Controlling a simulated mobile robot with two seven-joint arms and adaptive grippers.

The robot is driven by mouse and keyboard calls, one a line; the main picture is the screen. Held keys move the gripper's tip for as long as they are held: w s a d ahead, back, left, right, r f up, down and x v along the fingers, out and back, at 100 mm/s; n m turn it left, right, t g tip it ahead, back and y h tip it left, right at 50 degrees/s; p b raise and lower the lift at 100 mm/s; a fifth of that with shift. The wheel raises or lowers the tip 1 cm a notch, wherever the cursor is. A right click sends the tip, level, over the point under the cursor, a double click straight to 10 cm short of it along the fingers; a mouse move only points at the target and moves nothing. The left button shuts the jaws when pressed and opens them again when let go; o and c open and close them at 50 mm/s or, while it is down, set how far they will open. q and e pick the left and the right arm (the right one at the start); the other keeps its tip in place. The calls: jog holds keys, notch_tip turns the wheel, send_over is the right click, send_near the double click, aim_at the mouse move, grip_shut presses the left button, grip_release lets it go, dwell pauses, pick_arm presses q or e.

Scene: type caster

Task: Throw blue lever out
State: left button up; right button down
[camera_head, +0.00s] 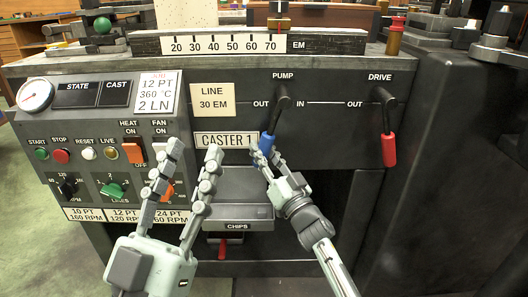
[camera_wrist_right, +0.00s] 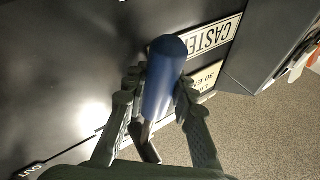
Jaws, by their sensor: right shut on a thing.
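The blue lever (camera_head: 267,140) hangs from its black pivot under the PUMP label on the machine front, with the OUT mark to its left and IN to its right. My right gripper (camera_head: 262,153) is at the blue handle. In the right wrist view the blue handle (camera_wrist_right: 164,82) lies between the two fingers of my right gripper (camera_wrist_right: 157,95), which are shut on it. My left gripper (camera_head: 189,150) is open and empty in front of the panel, left of the lever, its fingers pointing up.
A red lever (camera_head: 388,148) hangs under the DRIVE label to the right. The CASTER 1 plate (camera_head: 224,139) and the CHIPS drawer (camera_head: 238,215) are between the grippers. Switches and knobs, including an orange switch (camera_head: 133,151), fill the left panel.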

jog(key=c, duration=1.2)
grip_release()
jog(key=shift+a, duration=0.2)
jog(key=shift+s+d, duration=0.15)
jog(key=v, duration=1.1)
jog(key=shift+s+d+f, duration=0.15)
jog(key=shift+s, duration=0.1)
